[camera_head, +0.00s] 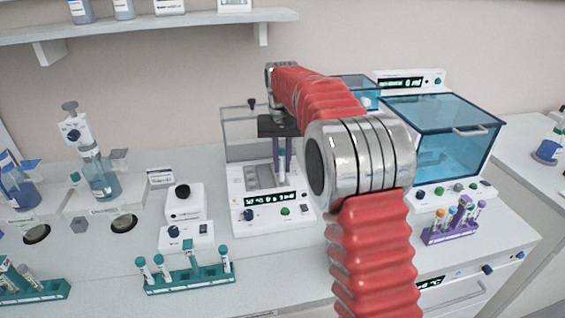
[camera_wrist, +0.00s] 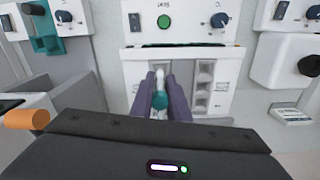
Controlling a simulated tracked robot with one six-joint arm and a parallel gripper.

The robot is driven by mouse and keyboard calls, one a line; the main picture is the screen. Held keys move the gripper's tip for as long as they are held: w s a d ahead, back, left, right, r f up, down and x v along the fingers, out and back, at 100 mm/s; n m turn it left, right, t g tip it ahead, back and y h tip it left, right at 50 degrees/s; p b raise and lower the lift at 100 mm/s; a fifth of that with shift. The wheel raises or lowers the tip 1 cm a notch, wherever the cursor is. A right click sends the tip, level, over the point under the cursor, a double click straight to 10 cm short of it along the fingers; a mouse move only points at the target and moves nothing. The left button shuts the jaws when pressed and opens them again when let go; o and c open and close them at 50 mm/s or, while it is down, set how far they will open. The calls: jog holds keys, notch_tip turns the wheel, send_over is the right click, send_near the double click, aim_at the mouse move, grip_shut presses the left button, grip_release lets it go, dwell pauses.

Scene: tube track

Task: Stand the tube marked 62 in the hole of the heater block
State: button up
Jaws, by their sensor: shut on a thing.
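My gripper (camera_head: 282,168) has purple fingers and is shut on a teal-capped tube (camera_head: 282,153) over the heater block. In the wrist view the fingers of my gripper (camera_wrist: 164,80) stand on both sides of the tube (camera_wrist: 160,101), which points away from the camera. I cannot read its mark. The heater block (camera_head: 239,213) is a white unit with a display, knob and green button; it also shows in the wrist view (camera_wrist: 135,73). Some of its holes show beside the fingers. The tube's lower end is hidden, so I cannot tell whether it is in a hole.
A clear shield (camera_head: 237,130) stands behind the block. A teal rack (camera_head: 190,281) with several tubes is at the front, and a purple rack (camera_head: 450,234) with tubes is at right. A blue-lidded bath (camera_head: 440,135) stands right of my arm. A small white device (camera_head: 183,203) is left of the block.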

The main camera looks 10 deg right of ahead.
jog(key=shift+f, duration=0.15)
jog(key=shift+f, duration=0.4)
jog(key=shift+f, duration=0.1)
jog(key=shift+f, duration=0.55)
jog(key=o, duration=0.9)
jog(key=shift+r, duration=0.15)
notch_tip(320, 180, up, 13)
jog(key=shift+r, duration=0.2)
dwell(0.6)
